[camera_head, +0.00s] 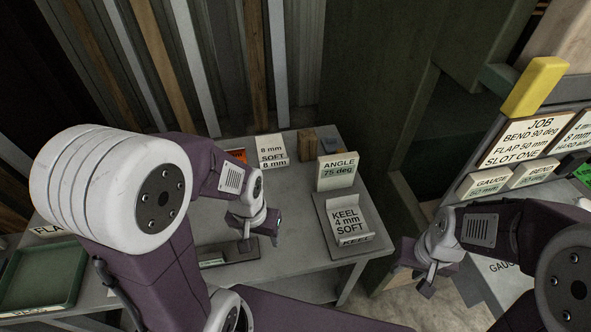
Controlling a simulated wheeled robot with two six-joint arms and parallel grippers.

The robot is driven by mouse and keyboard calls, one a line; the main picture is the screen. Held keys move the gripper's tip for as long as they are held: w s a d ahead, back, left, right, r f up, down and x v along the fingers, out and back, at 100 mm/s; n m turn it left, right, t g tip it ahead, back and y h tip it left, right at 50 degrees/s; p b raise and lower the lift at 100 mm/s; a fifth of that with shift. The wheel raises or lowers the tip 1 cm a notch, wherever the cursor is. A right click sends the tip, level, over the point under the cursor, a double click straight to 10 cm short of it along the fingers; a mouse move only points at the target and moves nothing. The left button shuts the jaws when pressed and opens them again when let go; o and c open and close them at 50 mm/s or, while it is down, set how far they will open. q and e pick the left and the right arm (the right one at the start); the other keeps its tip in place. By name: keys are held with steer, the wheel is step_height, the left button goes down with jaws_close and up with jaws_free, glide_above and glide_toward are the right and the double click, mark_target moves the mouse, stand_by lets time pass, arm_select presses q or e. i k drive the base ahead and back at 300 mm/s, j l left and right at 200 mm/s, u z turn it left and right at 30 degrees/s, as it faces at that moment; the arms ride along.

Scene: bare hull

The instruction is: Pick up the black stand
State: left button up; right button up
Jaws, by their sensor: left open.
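A low dark stand (241,256) lies on the grey table below my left gripper, with a small pale label at its left end. It is the likeliest black stand, though I cannot tell for sure. My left gripper (256,236) is open just above it, and its fingers and wrist hide part of it. I cannot tell whether they touch. My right gripper (421,283) hangs beyond the table's right edge, apart from the stand. I cannot tell whether it is open or shut.
A dark tray (372,246) at the table's right holds a KEEL plate (345,217). A green tray (42,281) is at left. A JOB board (524,141) stands right.

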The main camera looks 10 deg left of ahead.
mark_target(223, 254)
steer(key=j+u, duration=0.15)
steer(key=u, duration=0.3)
steer(key=j+u, duration=0.15)
steer(key=u, duration=0.35)
steer(key=j+u, duration=0.15)
steer(key=u, duration=0.3)
steer(key=k+j+z, duration=0.1)
steer(key=j, duration=0.05)
